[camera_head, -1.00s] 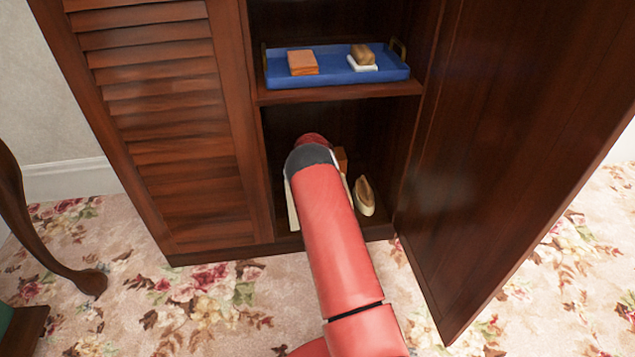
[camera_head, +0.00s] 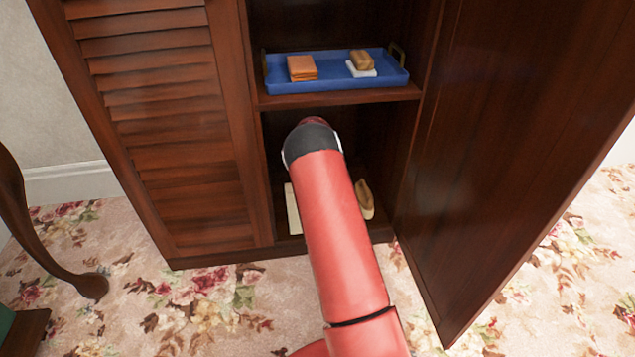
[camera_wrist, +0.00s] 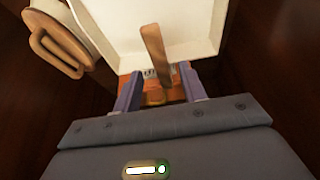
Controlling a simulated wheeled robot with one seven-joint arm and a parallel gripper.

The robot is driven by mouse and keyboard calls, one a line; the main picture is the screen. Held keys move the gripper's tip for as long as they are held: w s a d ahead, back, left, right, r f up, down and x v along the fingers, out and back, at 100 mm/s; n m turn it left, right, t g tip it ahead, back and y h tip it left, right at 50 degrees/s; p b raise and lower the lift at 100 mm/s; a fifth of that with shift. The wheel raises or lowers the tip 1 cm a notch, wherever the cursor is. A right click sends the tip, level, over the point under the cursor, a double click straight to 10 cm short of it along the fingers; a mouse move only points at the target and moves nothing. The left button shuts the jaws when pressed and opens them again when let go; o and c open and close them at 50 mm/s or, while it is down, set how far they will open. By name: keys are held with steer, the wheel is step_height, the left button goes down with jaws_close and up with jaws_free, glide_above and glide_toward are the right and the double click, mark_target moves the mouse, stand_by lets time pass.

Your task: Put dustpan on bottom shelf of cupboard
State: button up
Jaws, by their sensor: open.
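The dustpan, a white pan with a wooden handle, lies on the bottom shelf (camera_head: 284,232) of the cupboard. Its pale edge (camera_head: 293,208) shows left of my arm in the head view, and my arm hides the rest. In the wrist view the white pan (camera_wrist: 195,22) is ahead of my gripper (camera_wrist: 160,85). The wooden handle (camera_wrist: 154,50) points toward the gap between my two open fingers. I cannot tell whether they touch it. In the head view the gripper is hidden behind my arm.
A brush with a pale wooden back (camera_head: 364,198) lies right of the dustpan; it also shows in the wrist view (camera_wrist: 58,42). A blue tray (camera_head: 330,82) sits on the shelf above. The open door (camera_head: 510,150) stands at the right, the louvred door (camera_head: 165,120) at the left.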

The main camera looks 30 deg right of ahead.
steer(key=v, duration=0.5)
steer(key=shift+r, duration=0.1)
stand_by(0.3)
